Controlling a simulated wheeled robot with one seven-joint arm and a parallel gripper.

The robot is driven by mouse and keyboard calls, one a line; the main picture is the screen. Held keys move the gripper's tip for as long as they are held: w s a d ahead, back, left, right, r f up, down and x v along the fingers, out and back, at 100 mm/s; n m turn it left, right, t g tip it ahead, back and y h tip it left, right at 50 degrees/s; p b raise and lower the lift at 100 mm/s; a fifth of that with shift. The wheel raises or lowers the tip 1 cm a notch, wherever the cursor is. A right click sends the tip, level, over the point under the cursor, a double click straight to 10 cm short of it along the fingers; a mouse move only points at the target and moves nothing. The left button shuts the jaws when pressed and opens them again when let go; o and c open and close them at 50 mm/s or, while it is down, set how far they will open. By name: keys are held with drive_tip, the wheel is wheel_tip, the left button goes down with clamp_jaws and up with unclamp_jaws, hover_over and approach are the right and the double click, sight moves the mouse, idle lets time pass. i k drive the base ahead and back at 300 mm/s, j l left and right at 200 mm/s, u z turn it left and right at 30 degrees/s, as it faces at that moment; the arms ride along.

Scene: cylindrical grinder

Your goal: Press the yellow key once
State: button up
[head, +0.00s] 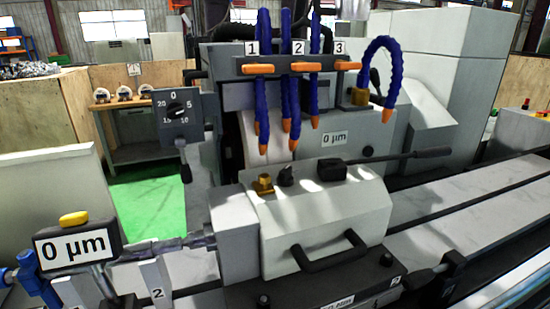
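A yellow key (74,219) sits on top of a dark gauge box (76,246) at the lower left of the head view. The box's white face reads "0 µm". The key looks raised, with nothing touching it. My gripper is not in view, so its place relative to the key and its opening cannot be seen.
A grey headstock (315,215) with a black handle (330,252) stands right of the gauge. Blue coolant hoses (264,80) with orange tips hang above it. A dial box (180,118) with a lever stands at the left. Green floor (150,205) shows behind the gauge.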

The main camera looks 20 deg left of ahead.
sight(74, 219)
drive_tip(key=u, duration=1.3)
